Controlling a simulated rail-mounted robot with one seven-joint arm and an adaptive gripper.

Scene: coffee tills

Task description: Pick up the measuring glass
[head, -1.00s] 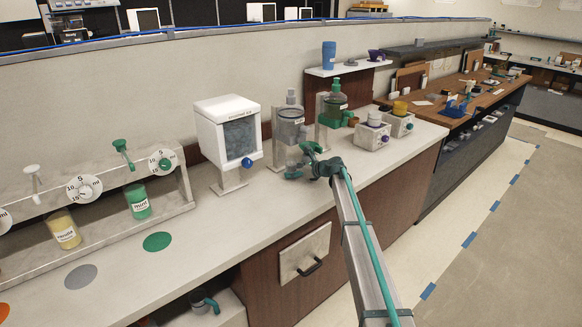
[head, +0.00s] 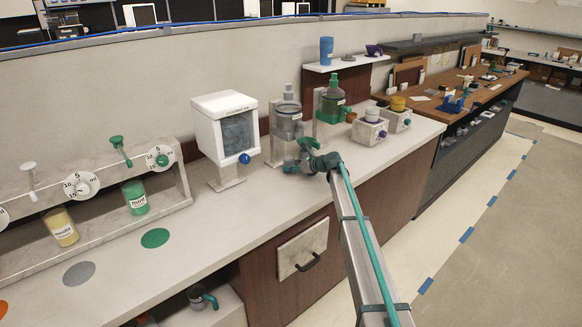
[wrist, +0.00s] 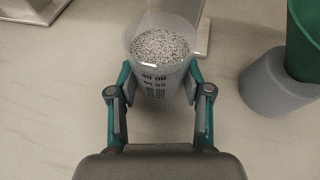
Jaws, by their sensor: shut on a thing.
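The measuring glass (wrist: 160,78) is clear with dark printed marks and holds speckled, grainy contents. It stands upright between the two fingers of my gripper (wrist: 158,92) in the wrist view, with the pads against its sides. In the head view my gripper (head: 302,160) is at the counter, in front of the grey-lidded clear dispenser (head: 287,122). The glass is small and partly hidden there, and I cannot tell whether its base touches the counter.
A white dispenser box (head: 226,138) with a blue knob stands left of my gripper. In the wrist view a grey cylinder with a green vessel (wrist: 276,82) is close right.

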